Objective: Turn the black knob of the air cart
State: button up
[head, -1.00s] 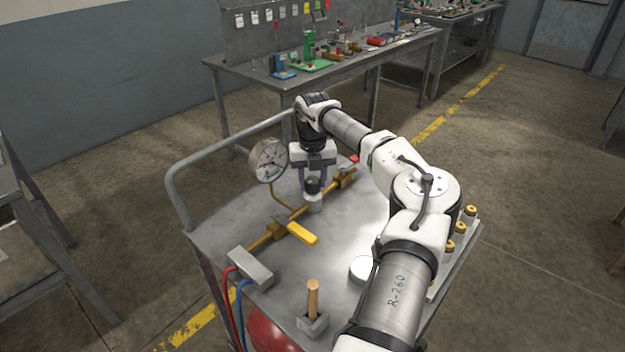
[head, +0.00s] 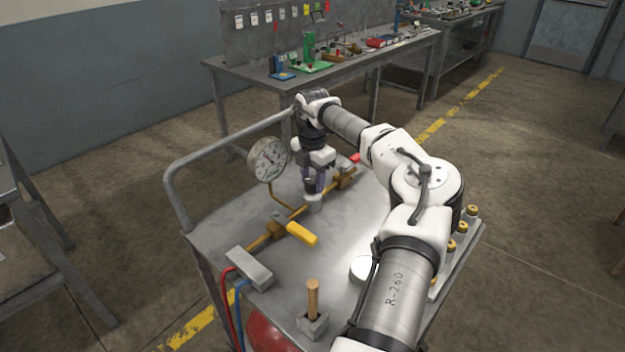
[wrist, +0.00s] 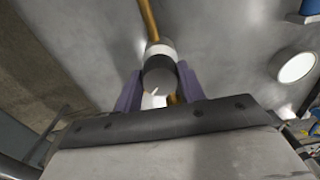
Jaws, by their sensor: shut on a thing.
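The black knob (wrist: 158,76) shows in the wrist view as a dark round cap with a white pointer mark, on a pale collar over the brass pipe (wrist: 149,20). My gripper (wrist: 160,88) is shut on it, with one purple finger on each side. In the head view my gripper (head: 314,186) points down at the regulator body (head: 313,205) on the air cart (head: 225,230), and mostly hides the knob. The round pressure gauge (head: 268,160) stands just left of my gripper, on a bent brass tube.
A wooden-handled tool (head: 313,298) stands at the cart's front. A cluttered workbench (head: 330,65) is behind.

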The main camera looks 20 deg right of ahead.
aim_at(313, 179)
jog(key=shift+r+m, duration=0.1)
jog(key=shift+m, duration=1.4)
jog(key=o, duration=1)
jog(key=shift+c, duration=0.2)
notch_tip(313, 179, up, 14)
jog(key=b, duration=0.2)
jog(key=shift+b, duration=0.3)
